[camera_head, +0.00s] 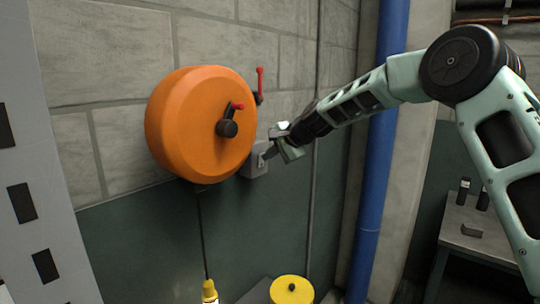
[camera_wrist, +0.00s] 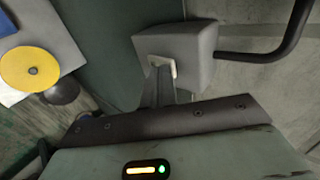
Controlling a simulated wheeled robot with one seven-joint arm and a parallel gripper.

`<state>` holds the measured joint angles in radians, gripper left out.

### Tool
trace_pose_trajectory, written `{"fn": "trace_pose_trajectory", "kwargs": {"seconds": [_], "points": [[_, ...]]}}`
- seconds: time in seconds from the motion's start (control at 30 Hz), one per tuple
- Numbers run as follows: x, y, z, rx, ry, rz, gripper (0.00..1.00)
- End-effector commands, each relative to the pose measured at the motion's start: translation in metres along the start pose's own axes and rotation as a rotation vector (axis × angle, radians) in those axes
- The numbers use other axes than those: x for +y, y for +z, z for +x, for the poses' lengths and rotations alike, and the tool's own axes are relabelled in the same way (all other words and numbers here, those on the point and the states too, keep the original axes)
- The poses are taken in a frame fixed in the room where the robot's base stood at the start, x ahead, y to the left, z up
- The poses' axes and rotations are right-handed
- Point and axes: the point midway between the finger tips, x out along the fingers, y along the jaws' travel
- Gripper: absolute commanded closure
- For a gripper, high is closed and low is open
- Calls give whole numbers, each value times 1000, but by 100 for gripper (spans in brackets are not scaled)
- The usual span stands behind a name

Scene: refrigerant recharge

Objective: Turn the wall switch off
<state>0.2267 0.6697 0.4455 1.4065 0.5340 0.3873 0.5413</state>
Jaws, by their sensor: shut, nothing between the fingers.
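The wall switch (camera_head: 256,164) is a small grey box on the wall, just right of and below the orange round housing. In the wrist view the grey switch box (camera_wrist: 190,48) is at top centre, with a pale frame on its front face. My gripper (camera_head: 266,156) is shut and empty, with its fingertips at the front of the box. In the wrist view the fingertips (camera_wrist: 162,72) reach the pale frame and cover its middle. The lever position is hidden, and I cannot tell whether the fingers touch it.
The orange housing (camera_head: 190,125) with red-handled valves sits close left of my gripper. A dark conduit (camera_wrist: 275,52) runs from the box. A blue pipe (camera_head: 375,170) stands to the right. A yellow disc (camera_head: 291,290) and yellow-topped bottle (camera_head: 209,292) are below.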

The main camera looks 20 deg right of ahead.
Motion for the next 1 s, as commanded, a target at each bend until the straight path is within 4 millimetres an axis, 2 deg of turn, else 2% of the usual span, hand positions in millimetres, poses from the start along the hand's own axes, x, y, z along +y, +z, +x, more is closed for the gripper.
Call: {"fn": "trace_pose_trajectory", "kwargs": {"seconds": [0.07, 0.3, 0.7, 1.0], "points": [[-8, 2, 3, -2, -1, -3, 100], [-5, 1, 2, -1, 0, -1, 100], [-17, 0, -8, 0, 0, -1, 100], [-17, 0, -8, 0, 0, 0, 100]]}}
